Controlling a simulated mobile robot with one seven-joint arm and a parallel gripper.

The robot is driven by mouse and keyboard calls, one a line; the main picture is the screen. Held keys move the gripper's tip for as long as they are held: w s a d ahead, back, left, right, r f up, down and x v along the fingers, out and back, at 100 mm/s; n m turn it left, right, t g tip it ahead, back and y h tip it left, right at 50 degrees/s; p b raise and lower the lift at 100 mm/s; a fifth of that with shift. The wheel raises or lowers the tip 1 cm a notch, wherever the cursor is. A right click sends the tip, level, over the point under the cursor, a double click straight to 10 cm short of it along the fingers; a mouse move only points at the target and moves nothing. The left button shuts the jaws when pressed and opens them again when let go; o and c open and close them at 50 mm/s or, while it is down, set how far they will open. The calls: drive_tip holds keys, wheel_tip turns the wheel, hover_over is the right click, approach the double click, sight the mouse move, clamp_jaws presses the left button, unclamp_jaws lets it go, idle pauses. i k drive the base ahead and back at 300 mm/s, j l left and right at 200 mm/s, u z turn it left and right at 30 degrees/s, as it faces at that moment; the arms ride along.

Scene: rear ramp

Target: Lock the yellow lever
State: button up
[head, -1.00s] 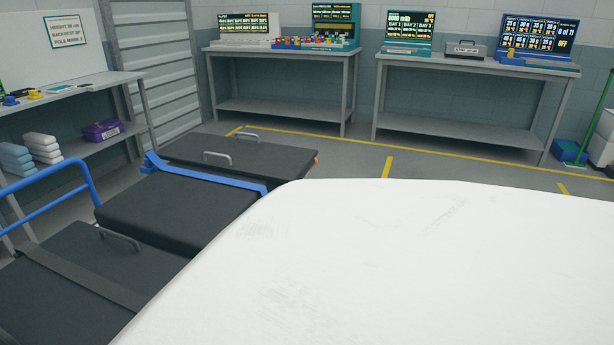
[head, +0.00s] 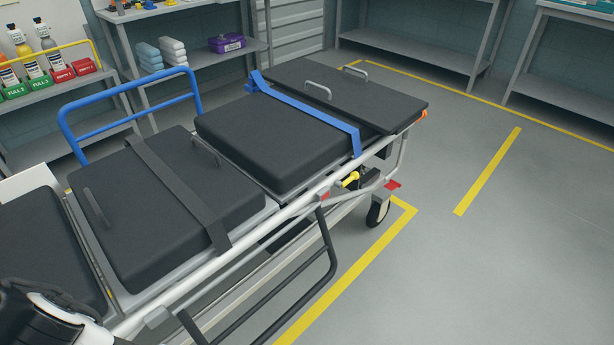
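A small yellow lever (head: 350,179) sticks out from the near side of the stretcher (head: 282,212), below the blue strap's end and near the wheel at the right end. It lies slightly slanted; I cannot tell its lock state from here. A red pedal-like part (head: 393,184) sits to its right and a small red part (head: 324,196) to its left. A black and white piece of my arm shows in the bottom left corner, far from the lever. My gripper's fingers are not in view.
The stretcher's black side rail (head: 320,262) hangs low on the near side. A blue rail (head: 130,107) stands on the far side. Yellow lines (head: 487,172) mark the open grey floor at right. Shelves with bottles (head: 27,66) stand behind.

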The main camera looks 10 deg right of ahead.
sight(354, 175)
drive_tip(key=z, duration=0.45)
drive_tip(key=i+l, duration=0.15)
drive_tip(key=l, duration=0.15)
drive_tip(key=i+l, duration=0.15)
drive_tip(key=l, duration=0.15)
drive_tip(key=i+l, duration=0.15)
drive_tip(key=l, duration=0.15)
drive_tip(key=i+l, duration=0.15)
drive_tip(key=l, duration=0.15)
